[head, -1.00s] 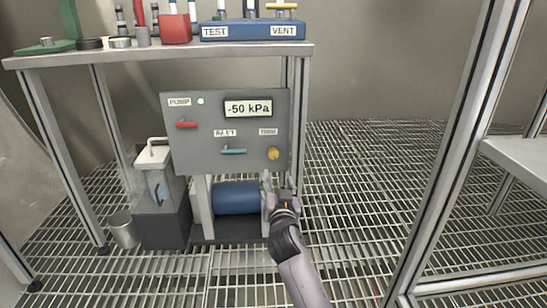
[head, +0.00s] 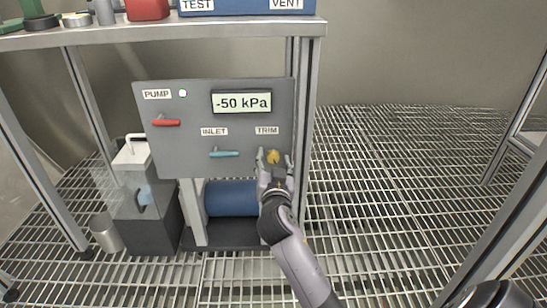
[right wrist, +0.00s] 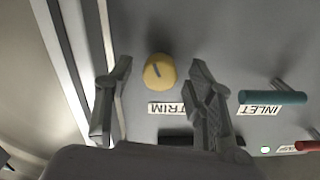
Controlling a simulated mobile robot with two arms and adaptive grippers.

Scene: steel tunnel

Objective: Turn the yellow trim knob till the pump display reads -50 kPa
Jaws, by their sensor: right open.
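The pump display (head: 241,102) on the grey panel (head: 190,141) reads -50 kPa. The yellow trim knob (head: 273,157) sits under the TRIM label at the panel's lower right. My right gripper (head: 276,168) is open at the knob, with a finger on either side in the picture. Whether the fingers reach past the knob's front, I cannot tell. My left gripper is not in view.
A red PUMP lever (head: 166,122) and a teal INLET lever (head: 224,154) are on the same panel. A blue cylinder (head: 231,198) lies below it. A metal post (head: 305,130) stands close right of the panel. The grated floor (head: 400,180) further right is clear.

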